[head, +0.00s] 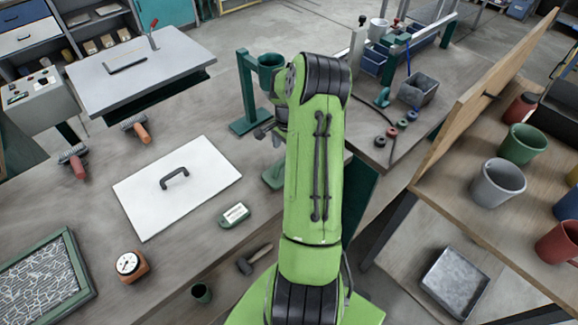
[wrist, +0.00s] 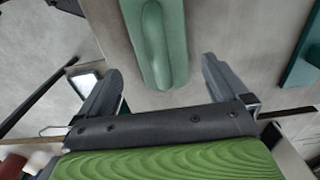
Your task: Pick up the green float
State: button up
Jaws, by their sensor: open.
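The green float (wrist: 172,45), a flat teal-green board with a long raised rounded handle, lies on the grey worktop at the top middle of the wrist view; its upper end is cut off by the frame. My gripper (wrist: 160,66) is open and empty, with its two dark fingers apart and the float's near end showing between their tips. I cannot tell the height gap, and no contact shows. In the head view a green piece, seemingly the float (head: 273,178), shows left of my arm, which hides part of it. My gripper there is mostly hidden by the arm.
A white board with a black handle (head: 200,180), a green labelled block (head: 234,214) and a dial gauge (head: 130,265) lie on the worktop to the left. A green stand (head: 247,95) rises behind. Buckets, including a grey one (head: 497,183), stand on the right shelf.

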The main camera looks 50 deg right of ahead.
notch_tip(320, 180, down, 7)
jog(key=shift+w+a+r, duration=0.1)
jog(key=shift+a, duration=0.05)
jog(key=c, duration=1)
